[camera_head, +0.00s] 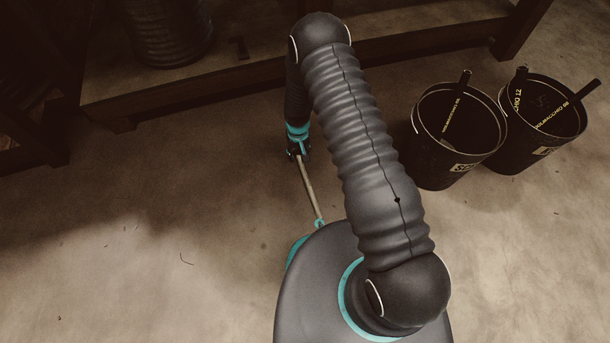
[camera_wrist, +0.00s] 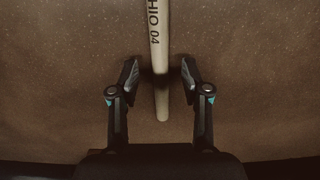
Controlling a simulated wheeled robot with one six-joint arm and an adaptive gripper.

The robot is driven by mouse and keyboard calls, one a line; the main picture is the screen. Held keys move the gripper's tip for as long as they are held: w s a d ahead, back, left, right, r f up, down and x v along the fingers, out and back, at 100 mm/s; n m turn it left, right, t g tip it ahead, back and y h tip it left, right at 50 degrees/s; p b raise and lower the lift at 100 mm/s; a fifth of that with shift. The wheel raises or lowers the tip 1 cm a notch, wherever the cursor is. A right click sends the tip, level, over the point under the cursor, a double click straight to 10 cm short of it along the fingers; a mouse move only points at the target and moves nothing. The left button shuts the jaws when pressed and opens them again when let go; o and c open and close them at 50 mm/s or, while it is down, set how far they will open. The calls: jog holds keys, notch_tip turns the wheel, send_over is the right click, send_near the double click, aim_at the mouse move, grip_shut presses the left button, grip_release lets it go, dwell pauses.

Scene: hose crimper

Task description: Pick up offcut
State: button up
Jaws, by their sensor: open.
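The offcut (camera_wrist: 161,103) is a pale beige, slim rod with dark printed lettering that ends in "04". In the wrist view it runs from the top edge down between the fingers of my gripper (camera_wrist: 160,78), and its rounded near end shows. The fingers stand apart on either side, with a gap to the rod on both sides. A dark band, perhaps shadow, crosses the rod between the fingertips. In the head view a pale rod (camera_head: 308,188), apparently the offcut, stretches from my gripper (camera_head: 297,153) towards my base. My arm hides part of the floor there.
Two black buckets, one nearer (camera_head: 437,160) and one farther right (camera_head: 515,150), stand on the floor with dark, yellow-lettered pieces in them. A low wooden shelf (camera_head: 110,105) runs along the back, with a dark coil (camera_head: 170,35) on it. The floor at left is clear.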

jog(key=shift+f, duration=0.65)
grip_shut()
jog(key=shift+r, duration=0.15)
notch_tip(320, 180, up, 4)
jog(key=shift+r+p, duration=0.2)
jog(key=shift+p, duration=0.15)
jog(key=s+d+r+p, duration=0.1)
jog(key=s+d+r, duration=0.15)
jog(key=d, duration=0.35)
jog(key=s+d+r, duration=0.1)
jog(key=d+r, duration=0.3)
jog(key=d, duration=0.1)
jog(key=d+r+m+p, duration=0.1)
jog(key=d+r+p, duration=0.1)
jog(key=r, duration=0.9)
jog(key=d+r+m+p, duration=0.2)
jog(key=d+r+p, duration=0.1)
jog(key=r, duration=0.8)
jog(key=shift+s+d+p, duration=0.3)
jog(key=shift+s+p, duration=0.05)
jog(key=shift+s, duration=0.1)
